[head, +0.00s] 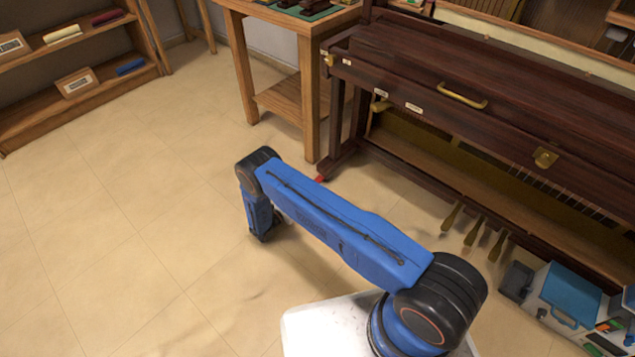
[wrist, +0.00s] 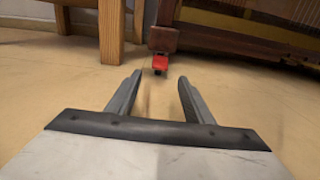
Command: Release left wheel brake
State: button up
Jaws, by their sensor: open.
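The left wheel brake is a small red lever (wrist: 160,63) at the foot of the piano's left front leg, low by the floor. In the head view the red lever (head: 321,179) shows only as a small red bit beside my arm. The piano (head: 440,75) is dark brown wood. My gripper (wrist: 158,84) is open and empty, low over the floor. It points towards the lever, which lies beyond the fingertips, between them in the wrist view, and apart from them. In the head view my gripper (head: 263,237) hangs down, its fingers hard to make out.
A wooden workbench (head: 268,20) stands left of the piano, its leg (wrist: 111,35) close to the left of the lever. Brass pedals (head: 474,230) and a blue and white toolbox (head: 562,300) are at the right. A shelf (head: 70,85) stands far left. The floor between is clear.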

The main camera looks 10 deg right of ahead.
aim_at(318, 181)
jog(key=x, duration=1.2)
jog(key=shift+c, duration=0.6)
jog(key=c, duration=0.9)
